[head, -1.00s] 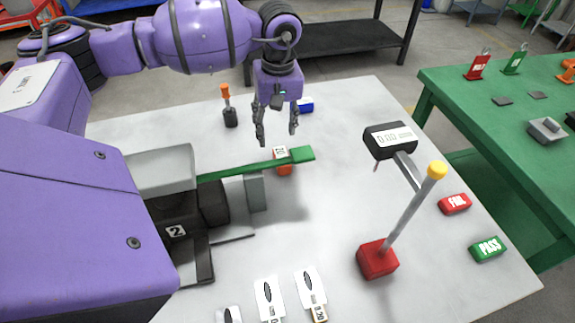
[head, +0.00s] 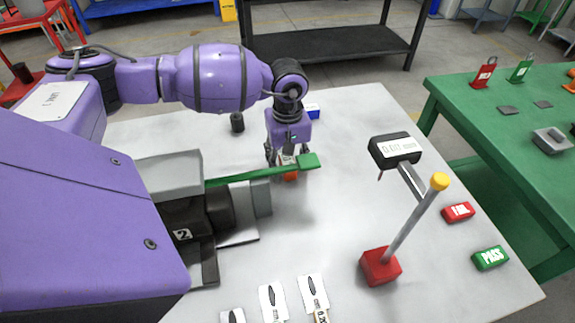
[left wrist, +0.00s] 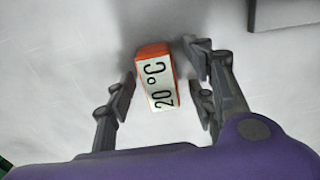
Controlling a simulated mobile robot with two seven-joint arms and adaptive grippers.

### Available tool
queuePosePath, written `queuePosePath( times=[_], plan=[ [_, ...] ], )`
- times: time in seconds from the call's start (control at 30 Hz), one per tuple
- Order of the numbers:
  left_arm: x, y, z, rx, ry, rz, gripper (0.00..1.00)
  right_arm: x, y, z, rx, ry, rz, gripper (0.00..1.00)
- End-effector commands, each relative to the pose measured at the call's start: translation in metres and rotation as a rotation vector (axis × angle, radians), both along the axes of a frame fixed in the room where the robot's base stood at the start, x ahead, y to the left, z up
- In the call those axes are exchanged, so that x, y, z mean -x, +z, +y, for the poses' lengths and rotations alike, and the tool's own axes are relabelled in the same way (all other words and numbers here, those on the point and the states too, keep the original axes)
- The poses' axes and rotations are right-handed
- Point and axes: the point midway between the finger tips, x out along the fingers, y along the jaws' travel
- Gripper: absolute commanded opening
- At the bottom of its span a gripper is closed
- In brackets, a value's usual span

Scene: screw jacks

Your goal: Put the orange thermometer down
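The orange thermometer (head: 291,177) is a small orange block with a white label. In the head view it sits on the white table, partly hidden behind the green bar. In the left wrist view the thermometer (left wrist: 156,80) shows "20 °C". My left gripper (head: 288,158) points down over it. In the left wrist view my left gripper's fingers (left wrist: 165,92) are spread on both sides of it, with a small gap on each side. My right gripper is not in view.
The green bar (head: 255,173) reaches out close beside the gripper. FAIL (head: 458,212) and PASS (head: 490,257) blocks lie at the right edge. A blue block (head: 312,110) lies behind.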

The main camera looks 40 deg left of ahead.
Motion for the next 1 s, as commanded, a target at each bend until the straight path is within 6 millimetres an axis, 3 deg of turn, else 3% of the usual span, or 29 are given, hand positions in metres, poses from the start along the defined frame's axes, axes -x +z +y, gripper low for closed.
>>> queuePosePath(
  times=[0.03,0.37,0.67,0.77,1.0],
  plan=[
    [0.0,0.0,0.0,0.0,0.0,0.0,0.43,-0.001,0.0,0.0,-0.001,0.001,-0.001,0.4],
    [0.0,0.0,0.0,0.0,0.0,0.0,0.0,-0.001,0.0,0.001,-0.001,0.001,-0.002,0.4],
    [-0.001,0.004,0.0,0.0,0.0,-0.001,0.0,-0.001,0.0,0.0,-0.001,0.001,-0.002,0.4],
    [-0.001,0.016,0.0,0.0,-0.001,-0.004,0.0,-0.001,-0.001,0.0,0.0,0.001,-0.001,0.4],
    [-0.001,0.064,0.0,-0.001,-0.001,-0.003,0.0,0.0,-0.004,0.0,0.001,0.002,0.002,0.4]
  ],
)
